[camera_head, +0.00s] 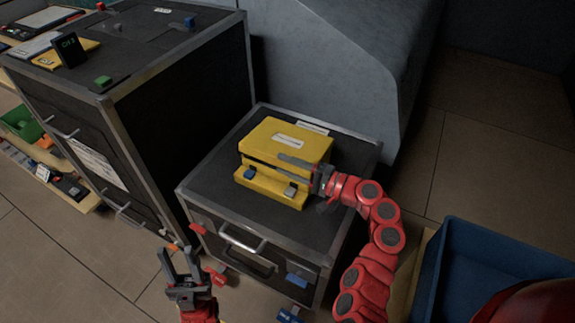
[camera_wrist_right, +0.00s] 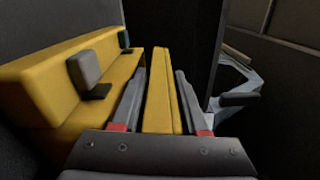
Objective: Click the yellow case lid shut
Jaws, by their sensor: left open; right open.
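The yellow case (camera_head: 270,187) sits on top of a black flight case. Its lid (camera_head: 268,133) is slightly raised, with a dark gap between lid and base along the front. A blue latch (camera_head: 250,173) and a grey latch (camera_head: 291,190) are on the base's front. My right gripper (camera_head: 300,168) is open at the lid's right front, one finger lying over the top. In the right wrist view, the lid (camera_wrist_right: 160,105) stands between the open fingers; the base (camera_wrist_right: 45,90) is to the left. Contact cannot be told. My left gripper (camera_head: 178,252) is open and empty, low in front of the flight case.
The black flight case (camera_head: 225,185) has metal edges and a front handle. A taller black case (camera_head: 180,90) stands to the left, with small items on top. A blue bin (camera_head: 450,235) is at the lower right. A grey wall (camera_head: 340,60) rises behind.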

